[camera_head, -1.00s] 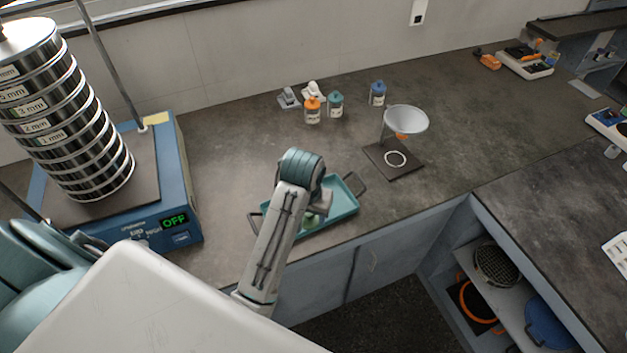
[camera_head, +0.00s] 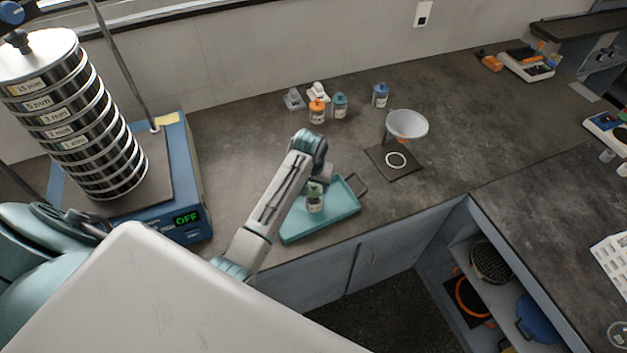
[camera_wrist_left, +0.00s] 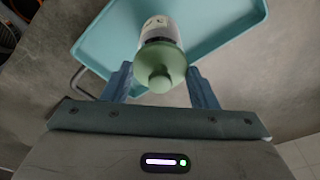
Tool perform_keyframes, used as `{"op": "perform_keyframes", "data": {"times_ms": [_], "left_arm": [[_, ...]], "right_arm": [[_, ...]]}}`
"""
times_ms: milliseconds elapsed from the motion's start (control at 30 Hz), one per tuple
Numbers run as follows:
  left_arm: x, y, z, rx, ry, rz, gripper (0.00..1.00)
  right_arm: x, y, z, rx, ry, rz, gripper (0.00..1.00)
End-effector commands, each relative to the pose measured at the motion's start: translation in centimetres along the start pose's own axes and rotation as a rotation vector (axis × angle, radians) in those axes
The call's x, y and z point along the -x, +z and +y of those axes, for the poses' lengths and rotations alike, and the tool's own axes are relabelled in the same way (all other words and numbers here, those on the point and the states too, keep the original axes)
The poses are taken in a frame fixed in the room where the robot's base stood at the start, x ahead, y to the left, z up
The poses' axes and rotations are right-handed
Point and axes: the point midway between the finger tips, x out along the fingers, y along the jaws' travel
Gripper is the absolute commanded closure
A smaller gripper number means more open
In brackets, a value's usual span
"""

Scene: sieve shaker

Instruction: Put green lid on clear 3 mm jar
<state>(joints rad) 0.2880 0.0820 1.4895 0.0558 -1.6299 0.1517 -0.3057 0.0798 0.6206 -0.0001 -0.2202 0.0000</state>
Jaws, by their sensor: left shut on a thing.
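The green lid (camera_head: 314,188) is on or just above the mouth of the clear jar (camera_head: 314,204), which stands upright in the teal tray (camera_head: 341,208). In the left wrist view the green lid (camera_wrist_left: 160,66) lines up with the jar (camera_wrist_left: 159,28), and a dark band shows between them. I cannot tell if the lid is fully seated. My left gripper (camera_head: 318,178) is above the jar and shut on the lid; its fingers (camera_wrist_left: 160,78) flank the lid in the wrist view. The jar's label is too small to read. My right gripper is not in view.
The sieve stack (camera_head: 80,120) on its blue shaker (camera_head: 185,190) stands at left. Orange-lidded (camera_head: 317,112), teal-lidded (camera_head: 340,106) and blue-lidded (camera_head: 380,96) jars stand behind the tray. A funnel stand (camera_head: 395,160) is to the right. The counter between is mostly clear.

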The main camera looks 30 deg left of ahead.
Motion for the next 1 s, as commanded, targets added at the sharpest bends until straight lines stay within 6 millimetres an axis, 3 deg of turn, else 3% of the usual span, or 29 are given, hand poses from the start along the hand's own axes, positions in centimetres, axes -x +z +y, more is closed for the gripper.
{"op": "perform_keyframes", "data": {"times_ms": [600, 633, 733, 1000], "left_arm": [[-1.2, 0.2, 0.0, 0.0, 0.0, 0.0, 0.69], [-1.2, 0.2, 0.0, 0.0, 0.0, 0.0, 0.43], [-1.2, 0.2, 0.0, 0.0, 0.0, 0.0, 0.25], [-1.1, 0.2, 0.0, 0.0, 0.0, 0.001, 0.25]], "right_arm": [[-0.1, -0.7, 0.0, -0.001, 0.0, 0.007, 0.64], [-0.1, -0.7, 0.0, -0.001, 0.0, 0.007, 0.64], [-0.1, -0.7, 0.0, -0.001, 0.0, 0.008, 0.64], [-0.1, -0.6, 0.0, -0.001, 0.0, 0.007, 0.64]]}}
